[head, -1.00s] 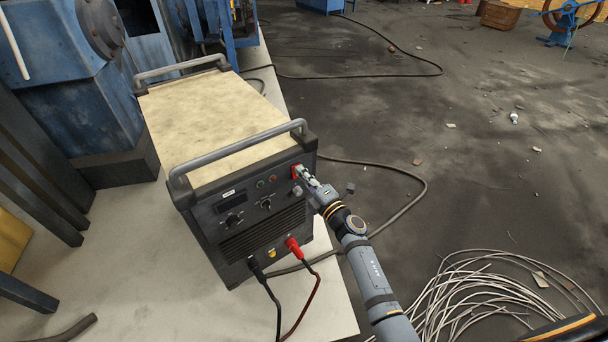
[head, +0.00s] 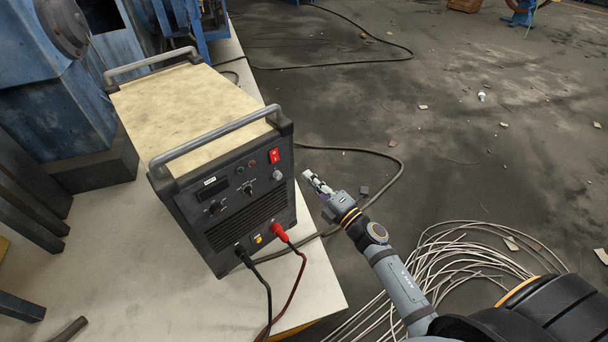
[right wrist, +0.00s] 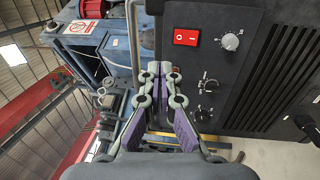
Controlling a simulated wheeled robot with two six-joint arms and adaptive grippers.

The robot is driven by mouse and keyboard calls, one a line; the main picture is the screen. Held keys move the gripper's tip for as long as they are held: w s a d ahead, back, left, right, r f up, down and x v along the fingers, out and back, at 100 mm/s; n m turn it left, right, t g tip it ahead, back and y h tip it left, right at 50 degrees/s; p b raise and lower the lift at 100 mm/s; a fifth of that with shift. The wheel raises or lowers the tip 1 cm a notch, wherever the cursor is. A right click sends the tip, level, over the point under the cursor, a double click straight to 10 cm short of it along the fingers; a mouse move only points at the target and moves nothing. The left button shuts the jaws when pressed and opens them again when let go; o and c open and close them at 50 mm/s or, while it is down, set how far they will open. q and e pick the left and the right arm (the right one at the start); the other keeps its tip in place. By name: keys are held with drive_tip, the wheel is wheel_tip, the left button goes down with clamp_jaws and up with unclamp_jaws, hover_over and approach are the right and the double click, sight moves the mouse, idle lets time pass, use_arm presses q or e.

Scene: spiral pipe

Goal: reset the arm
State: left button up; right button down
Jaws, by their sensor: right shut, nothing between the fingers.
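My right gripper (head: 314,182) is shut and empty, held off the right side of a black welding machine's front panel in the head view. In the right wrist view its fingertips (right wrist: 160,72) meet in front of the panel's left edge. My right arm comes in from the bottom right. The welding machine (head: 228,190) has a red rocker switch (head: 274,156), which is uncovered. The switch also shows in the right wrist view (right wrist: 186,37), right of and above the fingertips. My left gripper is not in view.
The machine stands on a pale tabletop (head: 110,260) with its edge on the right. Red and black cables plug into its lower front. A coil of wire (head: 450,265) lies on the dark floor below my arm. Blue machinery (head: 75,90) stands at the left.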

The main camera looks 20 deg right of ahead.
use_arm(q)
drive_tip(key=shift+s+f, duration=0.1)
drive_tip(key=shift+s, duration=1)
